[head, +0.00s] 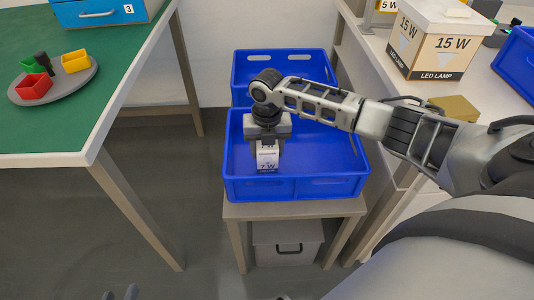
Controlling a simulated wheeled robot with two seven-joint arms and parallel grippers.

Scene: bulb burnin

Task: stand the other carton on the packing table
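A small white carton (268,159) marked 7 W is in the front blue crate (290,188), near its front wall. My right gripper (267,146) points down over this carton, its fingers at the carton's top. I cannot tell whether they grip it or only surround it, or whether the carton touches the crate floor. A large white and brown carton (436,48) marked 15 W LED LAMP stands on the pale table (392,85) at the right. My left gripper (120,294) shows only its fingertips at the bottom edge, apart and empty. Which table is the packing table is not marked.
A second blue crate (252,66) stands behind the front one. A green-topped table (60,135) at the left holds a grey tray with coloured bins (34,87) and a blue drawer box (104,13). A 5 W carton (387,6) and another blue crate (522,60) are at the right.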

